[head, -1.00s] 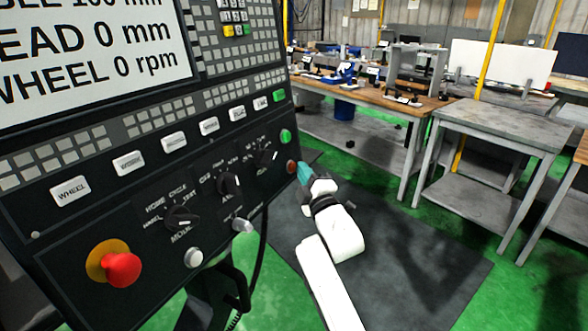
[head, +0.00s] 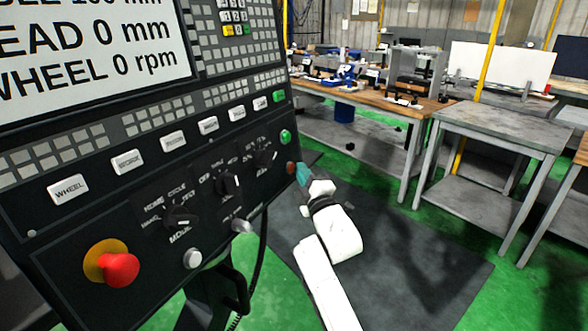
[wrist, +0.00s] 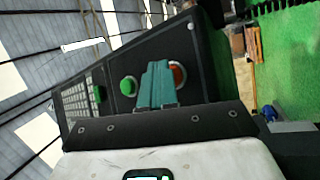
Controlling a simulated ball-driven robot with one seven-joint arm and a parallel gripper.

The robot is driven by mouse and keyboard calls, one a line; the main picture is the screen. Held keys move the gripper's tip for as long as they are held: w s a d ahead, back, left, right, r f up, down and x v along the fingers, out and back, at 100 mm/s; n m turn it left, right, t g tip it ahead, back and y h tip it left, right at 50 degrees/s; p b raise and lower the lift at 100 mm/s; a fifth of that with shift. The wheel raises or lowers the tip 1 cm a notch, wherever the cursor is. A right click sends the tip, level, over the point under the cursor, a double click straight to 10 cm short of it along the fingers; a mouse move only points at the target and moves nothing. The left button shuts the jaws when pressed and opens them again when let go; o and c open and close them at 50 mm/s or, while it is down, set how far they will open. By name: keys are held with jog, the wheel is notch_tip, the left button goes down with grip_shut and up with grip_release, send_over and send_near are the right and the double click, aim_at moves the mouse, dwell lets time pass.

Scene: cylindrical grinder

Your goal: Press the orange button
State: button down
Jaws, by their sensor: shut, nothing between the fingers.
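The orange button (head: 291,168) is a small round reddish-orange button near the right edge of the black control panel (head: 100,215), below a green button (head: 285,136). In the wrist view, the orange button (wrist: 179,76) is partly hidden behind the teal fingers. My gripper (head: 301,171) is shut and empty, its teal fingertips just right of the button in the head view. In the wrist view, my gripper (wrist: 158,68) points at the panel between the green button (wrist: 128,86) and the orange one. I cannot tell whether the fingers touch the button.
A red knob on a yellow collar (head: 120,269) sits at the panel's lower left. Rotary switches (head: 229,184) and white keys (head: 172,141) lie left of the button. A grey table (head: 500,125) and a wooden workbench (head: 425,105) stand behind. A dark mat (head: 410,260) covers the floor at right.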

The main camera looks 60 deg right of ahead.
jog(key=shift+s+r+p, duration=0.15)
jog(key=shift+p, duration=0.2)
jog(key=shift+s+p, duration=0.65)
jog(key=shift+p, duration=0.4)
jog(key=s+p, duration=0.1)
jog(key=p, duration=0.2)
jog(key=s+p, duration=0.2)
jog(key=p, duration=0.2)
jog(key=s+r+p, duration=0.1)
jog(key=s+p, duration=0.1)
jog(key=p, duration=0.1)
jog(key=shift+d+p, duration=0.25)
jog(key=shift+p, duration=0.15)
dwell(0.4)
